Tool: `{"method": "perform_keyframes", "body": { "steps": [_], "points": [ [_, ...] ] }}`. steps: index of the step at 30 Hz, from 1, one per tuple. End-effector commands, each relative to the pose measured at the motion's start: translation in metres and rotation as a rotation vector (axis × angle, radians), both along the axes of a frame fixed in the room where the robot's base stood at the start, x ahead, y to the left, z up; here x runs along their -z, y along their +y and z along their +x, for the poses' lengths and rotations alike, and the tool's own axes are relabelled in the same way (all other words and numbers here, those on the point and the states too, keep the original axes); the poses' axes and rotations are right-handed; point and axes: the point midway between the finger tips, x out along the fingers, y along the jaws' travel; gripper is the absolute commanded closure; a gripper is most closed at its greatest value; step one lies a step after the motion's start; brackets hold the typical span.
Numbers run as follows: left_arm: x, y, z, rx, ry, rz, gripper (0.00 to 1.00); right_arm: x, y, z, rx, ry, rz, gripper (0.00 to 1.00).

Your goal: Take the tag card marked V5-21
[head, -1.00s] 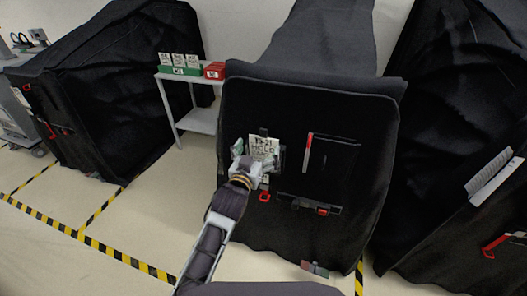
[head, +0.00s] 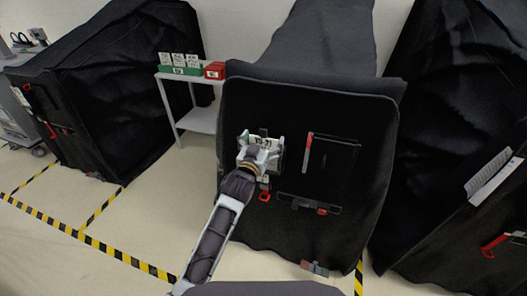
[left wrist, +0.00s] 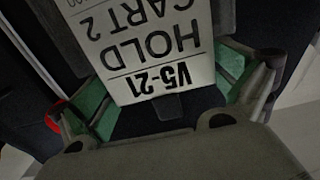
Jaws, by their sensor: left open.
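The white tag card (left wrist: 150,45) reads "V5-21 HOLD CART 2" and appears upside down in the left wrist view. In the head view the card (head: 263,134) is on the front of the middle covered cart (head: 310,105), mostly hidden by my gripper. My left gripper (head: 262,146) is open in front of it. In the left wrist view the green-padded fingers of the gripper (left wrist: 165,88) stand on either side of the card's lower end. I cannot tell whether either finger touches it. My right gripper is not in view.
A red ring (head: 265,197) hangs below the card. A dark framed panel with a red-and-white strip (head: 308,150) is to its right. A shelf (head: 200,120) behind holds a green bin (head: 186,71) and a red bin (head: 215,70) with cards. Covered carts stand on both sides.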

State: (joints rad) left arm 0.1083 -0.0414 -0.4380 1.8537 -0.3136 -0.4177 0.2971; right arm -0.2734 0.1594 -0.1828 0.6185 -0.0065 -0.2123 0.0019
Motion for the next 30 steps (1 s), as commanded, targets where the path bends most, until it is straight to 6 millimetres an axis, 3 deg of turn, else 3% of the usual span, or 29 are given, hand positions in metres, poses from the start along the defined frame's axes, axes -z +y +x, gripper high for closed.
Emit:
{"method": "perform_keyframes", "body": {
  "steps": [7, 13, 23, 30],
  "points": [
    [0.000, 0.000, 0.000, 0.000, 0.000, 0.000, 0.01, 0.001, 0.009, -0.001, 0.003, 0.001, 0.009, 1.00],
    [0.000, 0.000, 0.000, 0.000, 0.000, 0.000, 0.25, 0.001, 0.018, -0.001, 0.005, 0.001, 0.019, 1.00],
    [-0.001, 0.000, 0.000, 0.000, 0.000, 0.000, 0.26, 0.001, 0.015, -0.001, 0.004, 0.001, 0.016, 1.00],
    [-0.014, 0.000, 0.000, 0.000, -0.002, -0.001, 0.26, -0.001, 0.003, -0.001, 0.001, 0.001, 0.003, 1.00]
  ]
}}
